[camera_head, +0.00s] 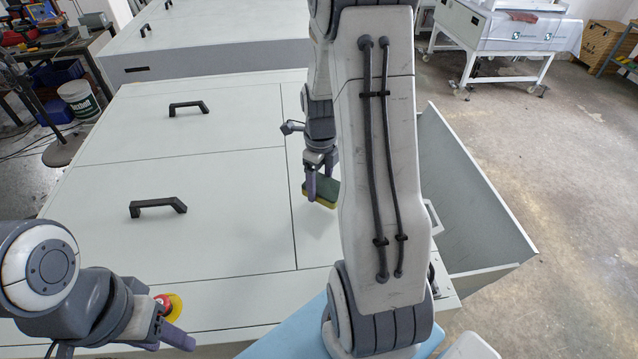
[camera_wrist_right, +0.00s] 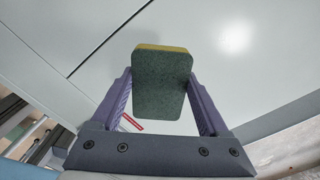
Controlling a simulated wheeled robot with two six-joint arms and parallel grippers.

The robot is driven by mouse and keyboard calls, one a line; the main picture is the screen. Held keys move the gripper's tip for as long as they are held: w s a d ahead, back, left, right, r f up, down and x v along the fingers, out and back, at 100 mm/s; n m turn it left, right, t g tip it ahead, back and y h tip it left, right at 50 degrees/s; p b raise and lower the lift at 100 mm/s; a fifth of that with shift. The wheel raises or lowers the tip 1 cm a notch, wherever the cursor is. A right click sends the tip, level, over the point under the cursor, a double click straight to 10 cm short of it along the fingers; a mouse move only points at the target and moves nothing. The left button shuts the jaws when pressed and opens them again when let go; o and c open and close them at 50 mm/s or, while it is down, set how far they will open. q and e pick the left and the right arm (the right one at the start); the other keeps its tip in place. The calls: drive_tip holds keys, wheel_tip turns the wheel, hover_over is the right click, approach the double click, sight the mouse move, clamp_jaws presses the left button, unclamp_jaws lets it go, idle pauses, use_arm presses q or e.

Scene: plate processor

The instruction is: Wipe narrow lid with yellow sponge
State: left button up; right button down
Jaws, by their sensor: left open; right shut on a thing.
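The yellow sponge (camera_head: 326,191) has a dark green side and a yellow side. My right gripper (camera_head: 322,178) is shut on it above the narrow lid (camera_head: 314,240), the strip right of the dark seam. In the right wrist view the sponge (camera_wrist_right: 162,85) sits between the fingers of my right gripper (camera_wrist_right: 160,95), green face to the camera, yellow along its far edge. I cannot tell whether the sponge touches the lid. My right arm hides much of the narrow lid in the head view. My left gripper (camera_head: 176,325) is at the lower left, away from the sponge.
Two wide lid panels with black handles (camera_head: 158,207) (camera_head: 188,107) lie left of the narrow lid. A red and yellow emergency button (camera_head: 168,305) is beside my left gripper. An open grey side panel (camera_head: 470,190) stands at the right. A blue surface (camera_head: 290,335) is at the front.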

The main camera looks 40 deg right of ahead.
drive_tip(key=shift+r+p, duration=0.85)
drive_tip(key=shift+r, duration=0.55)
drive_tip(key=shift+f, duration=0.1)
